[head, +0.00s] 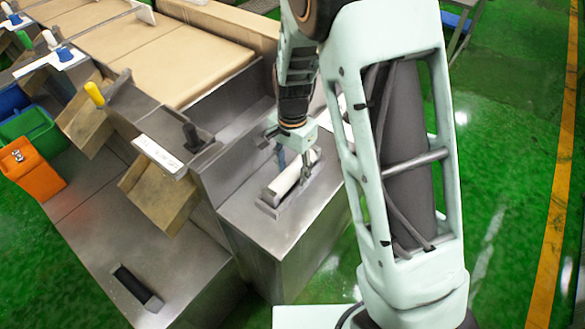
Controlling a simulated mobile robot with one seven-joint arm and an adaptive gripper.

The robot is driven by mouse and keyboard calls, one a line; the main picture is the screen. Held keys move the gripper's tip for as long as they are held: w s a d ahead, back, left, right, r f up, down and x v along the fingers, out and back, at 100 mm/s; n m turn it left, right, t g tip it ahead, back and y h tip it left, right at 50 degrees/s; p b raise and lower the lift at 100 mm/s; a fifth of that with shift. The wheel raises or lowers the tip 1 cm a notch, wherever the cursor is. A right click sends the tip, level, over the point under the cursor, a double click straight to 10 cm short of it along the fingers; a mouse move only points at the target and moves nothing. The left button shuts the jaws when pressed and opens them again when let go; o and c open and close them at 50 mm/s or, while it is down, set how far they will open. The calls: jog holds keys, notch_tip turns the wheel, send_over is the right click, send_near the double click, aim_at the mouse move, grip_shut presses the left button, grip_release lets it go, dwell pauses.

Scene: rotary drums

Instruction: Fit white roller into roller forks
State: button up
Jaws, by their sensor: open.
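The white roller (284,181) lies at a slant over a metal holder, which seems to be the roller forks (270,207), on top of a steel cabinet. Its upper end is partly hidden by my gripper. My gripper (294,168) points down at that upper part of the roller, with one finger on each side. It is open. I cannot tell whether the fingers touch the roller, or whether its ends are seated in the forks.
A steel wall (225,165) rises left of the cabinet top (310,205). Cardboard boxes (160,197), handles and an orange bin (35,172) stand further left. Green floor is clear at right.

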aim_at(293, 168)
notch_tip(293, 168, up, 12)
dwell(0.4)
jog(key=shift+d+r, duration=0.1)
dwell(0.3)
